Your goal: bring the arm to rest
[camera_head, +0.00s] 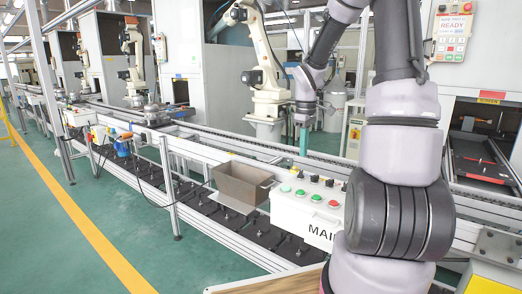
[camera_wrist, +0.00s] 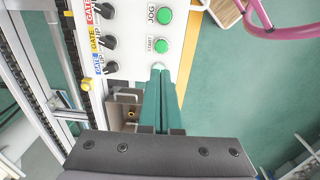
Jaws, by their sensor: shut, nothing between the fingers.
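My gripper (camera_head: 303,150) hangs from my arm in the head view, pointing down. Its teal fingers are together with nothing between them. The fingers also show in the wrist view (camera_wrist: 158,72), closed side by side. In the head view the gripper appears above and behind the white control box (camera_head: 305,212) marked MAIN. In the wrist view the fingertips overlap the lower part of a white panel (camera_wrist: 138,40), just below a green START button (camera_wrist: 161,46). I cannot tell whether they touch it. My arm is bent and fills the right of the head view.
A brown open bin (camera_head: 241,184) stands on the conveyor frame left of the control box. The conveyor line (camera_head: 190,128) runs to the back left. White and black robot arms (camera_head: 262,70) stand behind it. The green floor (camera_head: 60,215) at front left is clear.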

